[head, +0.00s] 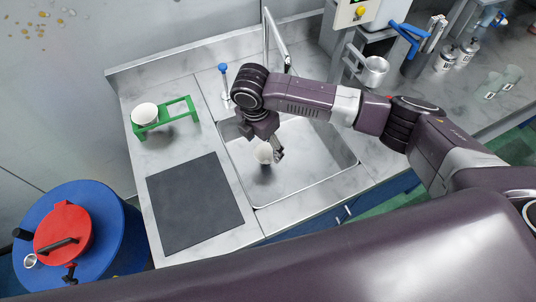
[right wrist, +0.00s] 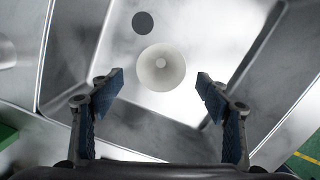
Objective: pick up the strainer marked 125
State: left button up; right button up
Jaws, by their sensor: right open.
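A small white, round strainer (head: 263,153) is at the sink, just below my right gripper (head: 265,143). In the right wrist view the same white strainer (right wrist: 161,68) appears as a pale disc with a small centre, ahead of and between the fingertips (right wrist: 160,77). The fingers are apart with visible gaps on both sides and hold nothing. A second white, rounded piece (head: 145,113) sits on a green stand (head: 166,119) at the left of the counter. I cannot read a number on either white piece. My left gripper is not in view.
The steel sink (head: 315,165) surrounds the strainer, with a dark drain (right wrist: 143,22) near it. A tall faucet (head: 276,42) stands behind. A dark mat (head: 195,205) lies left of the sink.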

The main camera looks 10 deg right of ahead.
aim_at(266, 151)
jog(key=f, duration=0.4)
jog(key=shift+w+d+p, duration=0.15)
jog(key=shift+d+p, duration=0.2)
jog(key=shift+p, duration=0.05)
jog(key=c, duration=0.9)
jog(key=shift+c, duration=0.2)
